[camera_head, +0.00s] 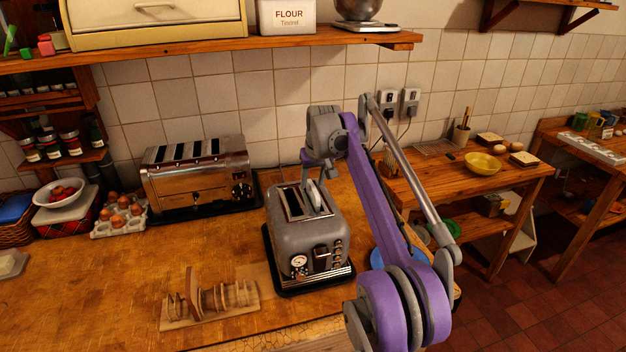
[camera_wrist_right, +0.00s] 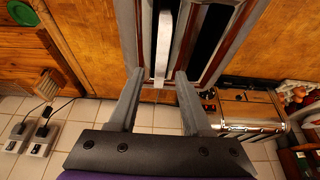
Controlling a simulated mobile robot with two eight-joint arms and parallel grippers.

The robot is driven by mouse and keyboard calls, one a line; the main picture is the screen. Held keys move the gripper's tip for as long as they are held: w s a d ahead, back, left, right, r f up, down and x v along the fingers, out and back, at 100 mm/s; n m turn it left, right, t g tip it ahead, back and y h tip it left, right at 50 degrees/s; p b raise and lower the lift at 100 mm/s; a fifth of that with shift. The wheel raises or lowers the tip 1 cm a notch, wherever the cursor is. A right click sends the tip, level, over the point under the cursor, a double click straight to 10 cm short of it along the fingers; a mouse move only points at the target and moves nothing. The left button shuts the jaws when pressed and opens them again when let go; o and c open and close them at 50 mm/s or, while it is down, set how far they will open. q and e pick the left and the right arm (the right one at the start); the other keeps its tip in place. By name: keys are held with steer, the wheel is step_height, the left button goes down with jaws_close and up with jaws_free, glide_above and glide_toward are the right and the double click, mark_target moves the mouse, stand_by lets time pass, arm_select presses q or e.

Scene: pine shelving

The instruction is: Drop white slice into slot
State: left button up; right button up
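A grey two-slot toaster (camera_head: 318,233) stands on the wooden counter in the head view. The white slice (camera_head: 315,194) stands upright at its right-hand slot, its top sticking out above the toaster. In the right wrist view the slice (camera_wrist_right: 162,48) shows edge-on as a narrow pale strip in one dark slot; the other slot (camera_wrist_right: 211,35) looks empty. My right gripper (camera_wrist_right: 158,75) is just above the toaster, with its fingers apart on either side of the slice and visible gaps to it. How deep the slice sits is hidden. My left gripper is in neither view.
A wooden rack (camera_head: 208,300) stands in front of the toaster. A long chrome toaster (camera_head: 198,178) is behind it to the left, beside an egg tray (camera_head: 119,218). A shelf (camera_head: 215,46) overhangs the back. The front left counter is mostly clear.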

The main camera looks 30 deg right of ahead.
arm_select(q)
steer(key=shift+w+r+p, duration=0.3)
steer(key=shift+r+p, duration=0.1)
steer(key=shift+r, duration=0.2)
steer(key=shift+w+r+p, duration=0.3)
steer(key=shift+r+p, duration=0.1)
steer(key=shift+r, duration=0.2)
arm_select(e)
steer(key=v, duration=1.1)
steer(key=shift+f, duration=0.1)
steer(key=s+a+f+n+t, duration=0.1)
steer(key=s+a+f, duration=0.2)
steer(key=s+a, duration=0.3)
steer(key=s+a+f, duration=0.4)
steer(key=s+a, duration=0.2)
steer(key=s+a+f, duration=0.4)
steer(key=s+f, duration=0.5)
steer(key=s, duration=0.1)
steer(key=s+a+f+n+y, duration=0.1)
steer(key=s+a+f, duration=0.3)
steer(key=s+f, duration=0.5)
steer(key=shift+s+f+n+t, duration=0.3)
steer(key=shift+s+f+t, duration=0.1)
steer(key=shift+s, duration=0.15)
